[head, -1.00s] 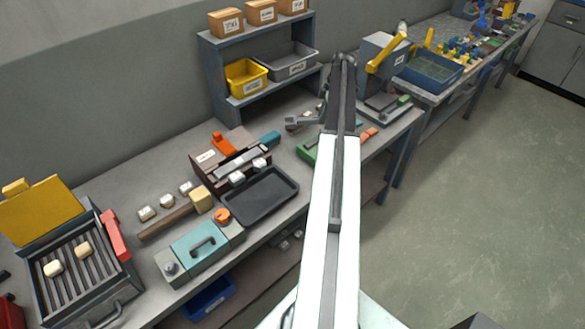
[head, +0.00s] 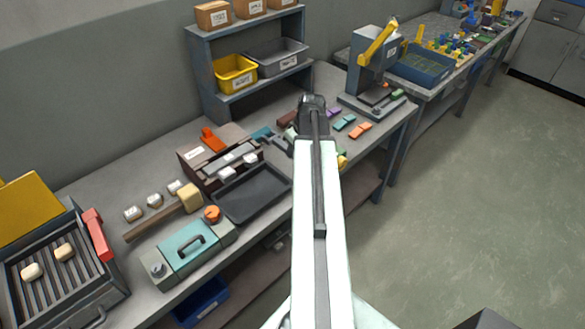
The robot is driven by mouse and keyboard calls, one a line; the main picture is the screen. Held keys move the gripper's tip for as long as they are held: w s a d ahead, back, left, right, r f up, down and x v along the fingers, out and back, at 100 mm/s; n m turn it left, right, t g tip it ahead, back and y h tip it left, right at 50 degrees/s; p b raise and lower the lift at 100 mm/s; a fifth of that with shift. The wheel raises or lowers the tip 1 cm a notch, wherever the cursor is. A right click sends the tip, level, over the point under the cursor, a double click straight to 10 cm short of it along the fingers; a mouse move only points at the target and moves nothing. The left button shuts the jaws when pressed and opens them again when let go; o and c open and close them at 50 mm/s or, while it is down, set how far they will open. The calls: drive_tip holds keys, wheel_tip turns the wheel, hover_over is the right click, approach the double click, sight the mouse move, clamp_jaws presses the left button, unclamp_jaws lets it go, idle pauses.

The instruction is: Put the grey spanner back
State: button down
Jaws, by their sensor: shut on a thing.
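My arm (head: 318,190) reaches up the middle of the head view, and its dark far joint (head: 313,103) is over the back part of the bench. My gripper is hidden behind the arm, so its jaws do not show. The grey spanner cannot be made out now; whatever is behind the arm is covered.
The bench holds a black tray (head: 262,198), a teal-lidded box (head: 192,246), a mallet (head: 160,216) and a grill (head: 58,262). A shelf with a yellow bin (head: 236,72) stands behind. A press (head: 366,74) and small coloured blocks (head: 361,130) are to the right.

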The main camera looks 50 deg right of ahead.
sight(292, 169)
wheel_tip(292, 169, down, 8)
drive_tip(key=b, duration=0.6)
drive_tip(key=shift+r, duration=0.4)
drive_tip(key=shift+f, duration=0.2)
drive_tip(key=c, duration=1.2)
unclamp_jaws()
drive_tip(key=shift+r, duration=0.1)
drive_tip(key=p+v, duration=1.2)
drive_tip(key=shift+r, duration=0.2)
drive_tip(key=shift+f, duration=0.1)
